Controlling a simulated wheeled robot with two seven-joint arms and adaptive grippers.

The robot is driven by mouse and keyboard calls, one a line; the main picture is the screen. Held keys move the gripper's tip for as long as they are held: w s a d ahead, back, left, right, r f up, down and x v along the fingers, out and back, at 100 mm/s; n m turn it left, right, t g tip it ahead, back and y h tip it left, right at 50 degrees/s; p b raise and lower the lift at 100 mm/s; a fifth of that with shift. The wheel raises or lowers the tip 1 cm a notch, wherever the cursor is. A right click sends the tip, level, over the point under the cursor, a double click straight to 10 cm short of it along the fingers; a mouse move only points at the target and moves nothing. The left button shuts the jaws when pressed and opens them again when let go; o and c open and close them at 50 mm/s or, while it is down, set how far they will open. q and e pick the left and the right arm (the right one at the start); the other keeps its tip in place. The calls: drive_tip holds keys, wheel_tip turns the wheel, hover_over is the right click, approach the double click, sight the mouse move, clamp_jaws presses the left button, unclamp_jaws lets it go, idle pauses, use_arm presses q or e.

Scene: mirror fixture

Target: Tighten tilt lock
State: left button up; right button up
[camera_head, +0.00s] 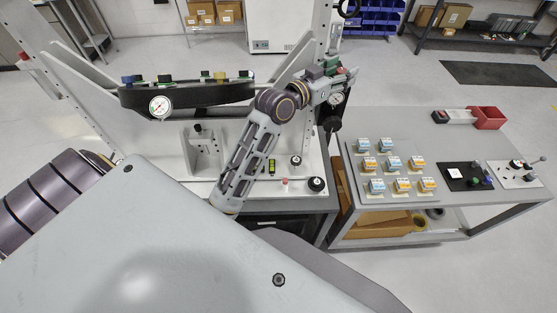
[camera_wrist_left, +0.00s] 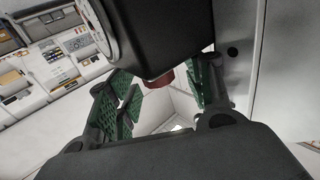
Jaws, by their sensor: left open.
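My left gripper (camera_head: 334,70) is at the right upright of the mirror fixture (camera_head: 225,165), with its arm reaching up from below. A small red knob (camera_head: 341,71), possibly the tilt lock, shows beside the fingers. In the left wrist view the gripper (camera_wrist_left: 165,98) is open, with green finger pads apart on both sides. The red knob (camera_wrist_left: 185,84) lies between and beyond them, partly hidden by a black housing (camera_wrist_left: 155,35). I cannot tell whether the pads touch it. A dark bar (camera_head: 190,95) with a round gauge (camera_head: 160,106) spans the fixture. My right gripper is not seen.
The fixture's base has black knobs (camera_head: 317,184).

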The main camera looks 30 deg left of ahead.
use_arm(q)
drive_tip(key=shift+d+n+t+y+p, duration=0.1)
drive_tip(key=shift+n+t+y+p, duration=0.25)
drive_tip(key=shift+n+y, duration=0.4)
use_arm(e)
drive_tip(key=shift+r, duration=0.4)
